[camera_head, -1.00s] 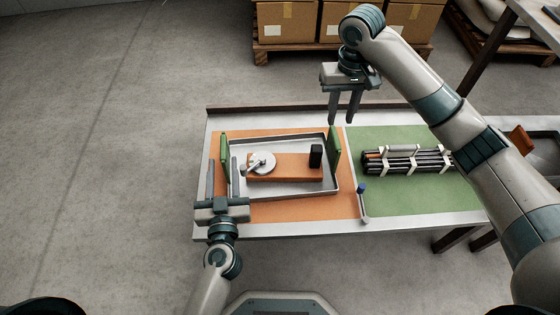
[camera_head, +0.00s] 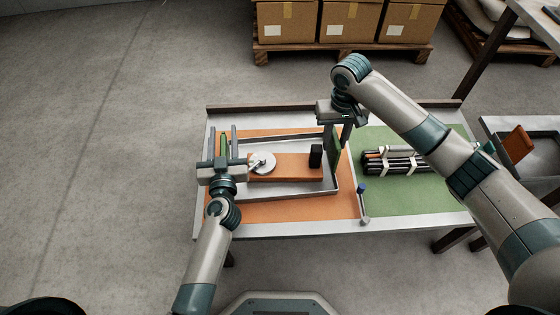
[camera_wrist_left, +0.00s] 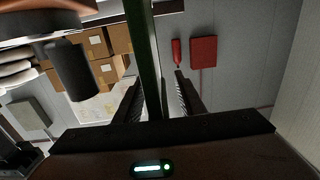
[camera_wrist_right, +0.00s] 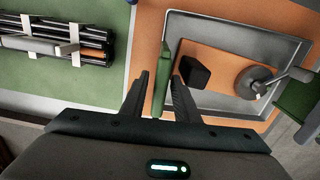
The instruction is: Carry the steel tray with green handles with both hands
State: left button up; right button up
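The steel tray (camera_head: 290,192) with green handles lies on the orange mat in the head view; the right wrist view shows its corner (camera_wrist_right: 205,22). Its left green handle (camera_head: 223,143) stands between the fingers of my left gripper (camera_head: 222,143), which is open with gaps in the left wrist view (camera_wrist_left: 155,98). The right green handle (camera_wrist_right: 163,75) stands between the open fingers of my right gripper (camera_wrist_right: 159,92), gaps visible. In the head view, my right gripper is above that handle (camera_head: 336,150), its fingertips partly hidden. The tray holds an orange block (camera_head: 290,170), a round metal part (camera_head: 264,163) and a black block (camera_head: 316,156).
The table has a raised back edge (camera_head: 265,109). A bundle of dark rods (camera_head: 400,161) lies on the green mat (camera_head: 415,195) at right. Cardboard boxes (camera_head: 345,22) are behind the table.

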pick_arm(q)
jog(key=shift+c, duration=0.2)
pick_arm(e)
jog(key=shift+c, duration=0.3)
pick_arm(q)
jog(key=c, duration=0.6)
pick_arm(e)
jog(key=c, duration=0.6)
pick_arm(q)
grip_shut()
pick_arm(e)
grip_shut()
pick_arm(q)
jog(key=shift+r, duration=0.3)
pick_arm(e)
jog(key=shift+r, duration=0.3)
